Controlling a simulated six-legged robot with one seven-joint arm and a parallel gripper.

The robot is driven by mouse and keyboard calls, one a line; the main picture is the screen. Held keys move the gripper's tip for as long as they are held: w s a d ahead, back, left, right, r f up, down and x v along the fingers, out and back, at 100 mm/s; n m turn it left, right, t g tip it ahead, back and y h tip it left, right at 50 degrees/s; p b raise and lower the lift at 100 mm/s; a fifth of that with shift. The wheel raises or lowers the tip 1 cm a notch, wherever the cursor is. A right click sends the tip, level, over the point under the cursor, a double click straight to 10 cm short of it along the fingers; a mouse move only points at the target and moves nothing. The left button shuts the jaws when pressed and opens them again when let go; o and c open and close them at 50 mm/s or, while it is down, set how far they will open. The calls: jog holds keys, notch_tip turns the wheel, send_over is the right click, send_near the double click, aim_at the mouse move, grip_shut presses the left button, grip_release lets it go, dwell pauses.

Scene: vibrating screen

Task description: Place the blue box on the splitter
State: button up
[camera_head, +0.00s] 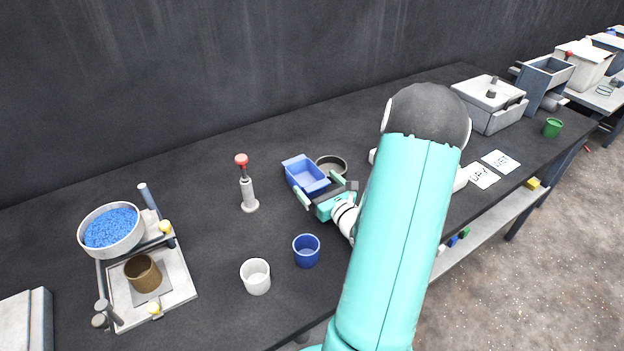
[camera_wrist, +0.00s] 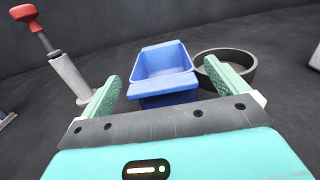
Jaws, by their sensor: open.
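The blue box (camera_head: 307,174) is an open-topped tray on the dark table, left of my arm. It also shows in the wrist view (camera_wrist: 163,64), upright and seemingly empty. My gripper (camera_head: 318,187) is open at the near end of the box. In the wrist view its green fingers (camera_wrist: 168,92) stand to the left and right of the box's near end, with gaps visible. A grey-blue open-topped device (camera_head: 546,80) at the far right of the table may be the splitter; I cannot tell for sure.
A dark round ring (camera_head: 332,166) sits close to the box's right side. A red-topped grey tool (camera_head: 248,190) stands to its left. A blue cup (camera_head: 306,250) and white cup (camera_head: 256,276) stand nearer. A white lidded box (camera_head: 490,104) is before the grey-blue device.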

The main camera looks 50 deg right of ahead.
jog(key=v, duration=0.7)
jog(key=shift+s, duration=0.35)
jog(key=shift+o, duration=0.2)
jog(key=shift+s+a+f, duration=0.15)
jog(key=shift+s, duration=0.3)
jog(key=shift+s+a+f, duration=0.1)
jog(key=shift+s, duration=0.35)
send_over(305, 179)
jog(key=a+v, duration=0.1)
jog(key=v, duration=0.4)
jog(key=shift+a, duration=0.15)
jog(key=c, duration=1.1)
